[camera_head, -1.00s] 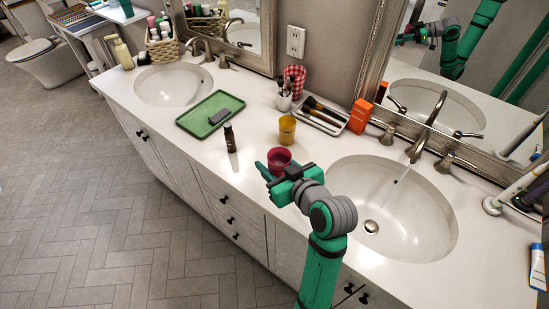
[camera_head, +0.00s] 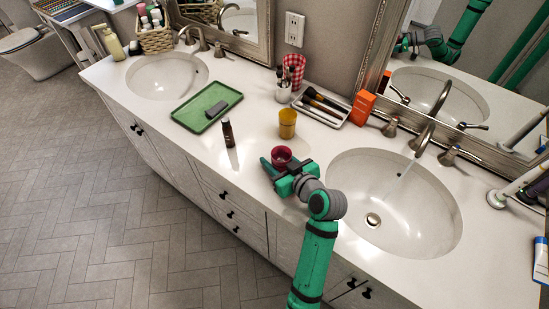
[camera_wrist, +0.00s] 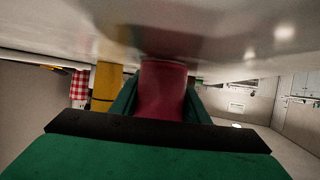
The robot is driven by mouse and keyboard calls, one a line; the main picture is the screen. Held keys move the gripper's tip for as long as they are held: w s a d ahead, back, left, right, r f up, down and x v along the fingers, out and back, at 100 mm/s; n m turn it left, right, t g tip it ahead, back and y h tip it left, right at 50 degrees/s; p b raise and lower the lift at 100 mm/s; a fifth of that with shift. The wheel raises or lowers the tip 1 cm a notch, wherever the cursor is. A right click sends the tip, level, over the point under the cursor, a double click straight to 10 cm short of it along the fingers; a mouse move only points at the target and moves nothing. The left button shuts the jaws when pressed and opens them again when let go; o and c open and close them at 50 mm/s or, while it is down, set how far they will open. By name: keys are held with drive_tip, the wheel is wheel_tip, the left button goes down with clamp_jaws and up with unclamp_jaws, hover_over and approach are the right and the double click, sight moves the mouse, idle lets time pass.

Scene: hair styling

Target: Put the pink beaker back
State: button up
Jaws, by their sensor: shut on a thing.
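The pink beaker (camera_head: 281,155) is a dark pink-red cup near the front of the counter, left of the right sink. My gripper (camera_head: 279,166) is shut on it, with fingers on both sides. In the wrist view the pink beaker (camera_wrist: 162,92) fills the middle between the green fingers, and the picture appears upside down. Its base looks on or very near the white counter; I cannot tell which.
A small dark bottle (camera_head: 228,133) stands left of my gripper. A green tray (camera_head: 186,117) lies beyond it. A brush tray (camera_head: 333,120) and an orange box (camera_head: 362,108) are behind. The right sink (camera_head: 420,215) has running water. Bare counter lies between the bottle and the yellow beaker.

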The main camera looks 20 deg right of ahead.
sight(281, 163)
drive_tip(key=shift+s+d, duration=0.1)
drive_tip(key=shift+d, duration=0.05)
drive_tip(key=shift+f, duration=0.1)
drive_tip(key=o, duration=1)
drive_tip(key=shift+r, duration=0.2)
drive_tip(key=v, duration=1.2)
